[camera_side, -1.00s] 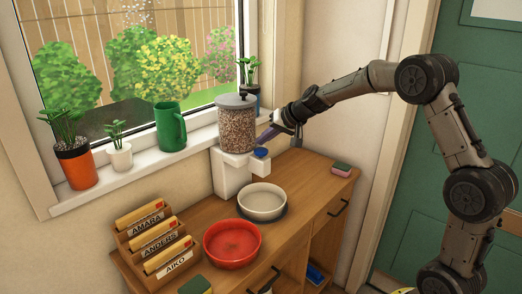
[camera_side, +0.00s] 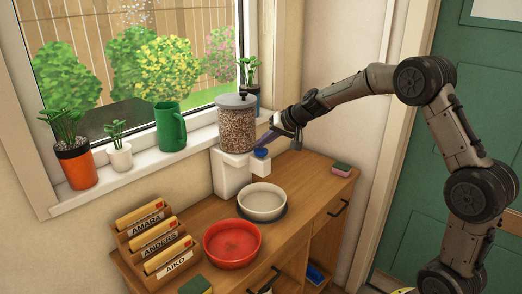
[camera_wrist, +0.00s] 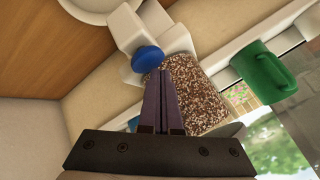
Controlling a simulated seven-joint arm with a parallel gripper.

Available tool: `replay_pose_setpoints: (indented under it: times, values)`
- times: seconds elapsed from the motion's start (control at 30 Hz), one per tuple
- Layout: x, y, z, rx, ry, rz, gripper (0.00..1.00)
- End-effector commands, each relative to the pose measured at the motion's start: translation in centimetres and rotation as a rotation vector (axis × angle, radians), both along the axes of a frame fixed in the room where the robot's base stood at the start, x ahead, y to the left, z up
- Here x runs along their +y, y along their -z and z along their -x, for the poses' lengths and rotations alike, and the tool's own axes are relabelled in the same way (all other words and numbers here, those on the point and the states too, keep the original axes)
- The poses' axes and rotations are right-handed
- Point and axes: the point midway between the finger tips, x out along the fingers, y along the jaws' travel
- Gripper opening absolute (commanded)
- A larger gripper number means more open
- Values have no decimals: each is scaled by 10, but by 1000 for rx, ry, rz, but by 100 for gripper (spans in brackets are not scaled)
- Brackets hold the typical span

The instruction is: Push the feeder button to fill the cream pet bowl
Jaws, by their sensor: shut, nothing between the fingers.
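The feeder (camera_side: 236,126) stands against the window wall, a clear hopper of brown kibble on a white base; its hopper also shows in the wrist view (camera_wrist: 205,98). Its blue button (camera_side: 261,153) faces front and appears large in the wrist view (camera_wrist: 148,59). The cream pet bowl (camera_side: 262,201) sits on the wooden cabinet below the spout and looks empty; part of its rim shows in the wrist view (camera_wrist: 92,5). My gripper (camera_side: 262,144) is shut and empty, its purple fingertips (camera_wrist: 162,73) right beside the button. I cannot tell whether they touch it.
A red bowl (camera_side: 232,243) stands in front of the cream bowl. A letter rack (camera_side: 155,240) is at the cabinet's left end. A green mug (camera_side: 170,127) and potted plants line the windowsill.

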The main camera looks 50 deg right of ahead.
Motion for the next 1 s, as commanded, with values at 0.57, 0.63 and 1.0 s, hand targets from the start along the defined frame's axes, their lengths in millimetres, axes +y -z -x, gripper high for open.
replay_pose_setpoints:
  times: [0.57,0.63,1.0]
  values:
    - [0,3,0,0,0,0,0]
    - [0,4,0,-1,-1,-1,0]
    - [0,8,0,0,0,0,0]
